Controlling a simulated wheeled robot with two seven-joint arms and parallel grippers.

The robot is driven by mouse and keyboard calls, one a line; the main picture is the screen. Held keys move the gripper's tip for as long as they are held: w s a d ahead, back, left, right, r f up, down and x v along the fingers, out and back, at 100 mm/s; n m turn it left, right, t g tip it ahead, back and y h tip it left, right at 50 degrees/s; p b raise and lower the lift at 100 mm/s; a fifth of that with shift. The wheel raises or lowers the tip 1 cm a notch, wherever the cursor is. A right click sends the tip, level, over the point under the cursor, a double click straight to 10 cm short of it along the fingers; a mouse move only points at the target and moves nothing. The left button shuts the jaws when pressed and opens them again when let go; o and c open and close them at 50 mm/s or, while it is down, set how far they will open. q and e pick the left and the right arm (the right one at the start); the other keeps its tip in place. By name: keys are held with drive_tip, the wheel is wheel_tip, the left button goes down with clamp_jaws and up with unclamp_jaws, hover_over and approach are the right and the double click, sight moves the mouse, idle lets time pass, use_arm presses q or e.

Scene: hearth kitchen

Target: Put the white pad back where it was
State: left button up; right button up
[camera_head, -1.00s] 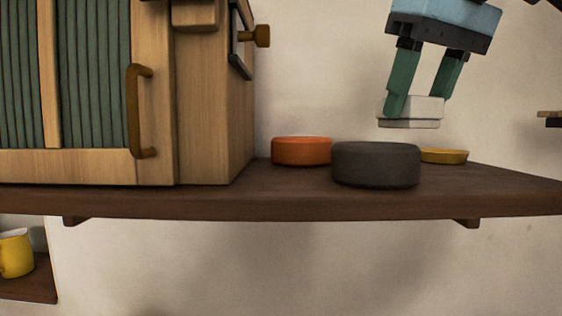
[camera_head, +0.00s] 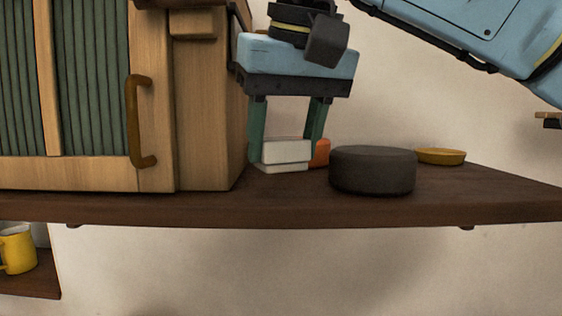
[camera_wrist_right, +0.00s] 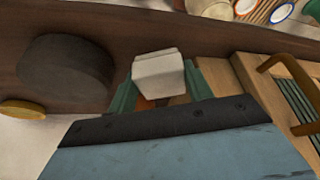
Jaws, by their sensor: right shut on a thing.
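The white pad (camera_head: 286,152) is a pale block between the green fingers of my right gripper (camera_head: 285,150). My right gripper is shut on it, low over the dark wooden shelf (camera_head: 300,205), between the wooden cabinet and the dark grey round block. I cannot tell whether the pad touches the shelf. An orange round dish (camera_head: 321,152) is mostly hidden behind the pad and a finger. In the right wrist view the white pad (camera_wrist_right: 158,75) sits between the fingertips, with a bit of orange below it. My left gripper is not in view.
The wooden cabinet (camera_head: 208,110) with a brown handle (camera_head: 133,120) stands close on the left. The dark grey round block (camera_head: 372,170) is close on the right. A yellow dish (camera_head: 441,156) lies farther right. A yellow mug (camera_head: 17,249) stands on a lower shelf. The shelf's right end is clear.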

sight(280, 162)
drive_tip(key=shift+a+f, duration=0.15)
drive_tip(key=shift+f, duration=0.6)
drive_tip(key=shift+a+f, duration=0.15)
drive_tip(key=shift+f, duration=0.6)
drive_tip(key=shift+f, duration=0.15)
drive_tip(key=o, duration=1)
drive_tip(key=v, duration=1.2)
drive_tip(key=shift+p, duration=0.3)
drive_tip(key=shift+a, duration=0.1)
